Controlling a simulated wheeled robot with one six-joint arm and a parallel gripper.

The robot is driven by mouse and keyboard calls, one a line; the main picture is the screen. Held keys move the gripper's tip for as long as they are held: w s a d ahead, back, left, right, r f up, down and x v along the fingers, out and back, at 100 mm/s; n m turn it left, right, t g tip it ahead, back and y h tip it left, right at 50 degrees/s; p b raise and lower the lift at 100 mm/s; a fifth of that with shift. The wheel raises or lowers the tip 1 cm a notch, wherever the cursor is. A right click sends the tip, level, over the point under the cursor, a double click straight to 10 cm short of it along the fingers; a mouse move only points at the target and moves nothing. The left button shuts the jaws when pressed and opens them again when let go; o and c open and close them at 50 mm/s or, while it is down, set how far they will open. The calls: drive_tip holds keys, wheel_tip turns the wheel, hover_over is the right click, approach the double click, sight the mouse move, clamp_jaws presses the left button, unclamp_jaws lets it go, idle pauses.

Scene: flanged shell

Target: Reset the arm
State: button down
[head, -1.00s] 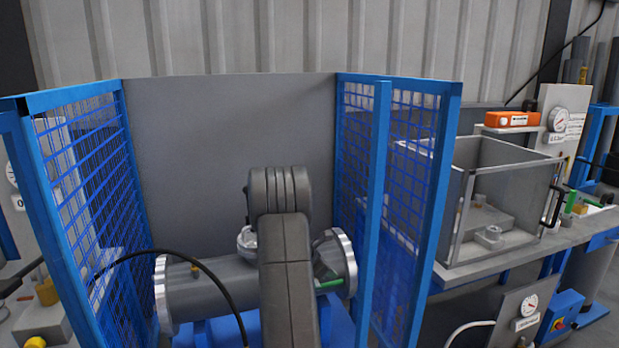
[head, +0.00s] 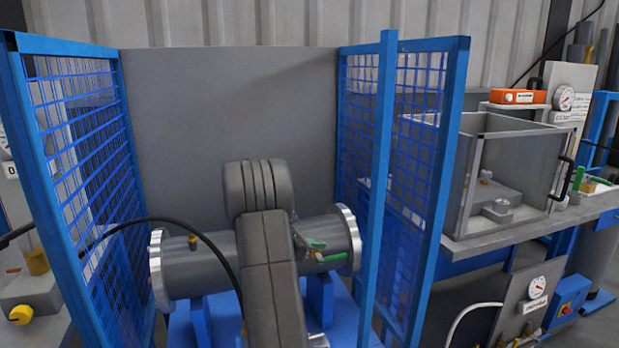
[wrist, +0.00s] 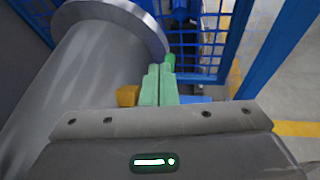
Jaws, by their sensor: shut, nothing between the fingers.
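The grey flanged shell (head: 200,262) lies on its side on blue supports inside the mesh enclosure, with a bright metal flange at each end. It also shows in the wrist view (wrist: 75,70), large at the left, with its flange at the top. My gripper (wrist: 160,72) has two pale green fingers pressed together with nothing between them, beside the shell near the flange. A darker green handle (head: 330,258) sits by the right flange. In the head view my arm covers the middle of the shell and most of the gripper.
Blue mesh panels (head: 85,150) stand left and right (head: 405,200), with a grey panel (head: 230,130) behind. A black hose (head: 190,228) arcs over the shell. A yellow-orange block (wrist: 127,95) shows near the fingers. A bench with a clear-sided box (head: 520,170) stands at the right.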

drive_tip(key=h+b, duration=0.1)
drive_tip(key=b, duration=0.1)
drive_tip(key=a+t+h+b, duration=0.1)
drive_tip(key=a+f+h+b, duration=0.1)
drive_tip(key=b, duration=0.1)
drive_tip(key=shift+s+a+f+n+t+h+b, duration=0.1)
drive_tip(key=shift+s+a+n+t+h+b, duration=0.05)
drive_tip(key=shift+s+n+t+h+b, duration=0.2)
idle(0.4)
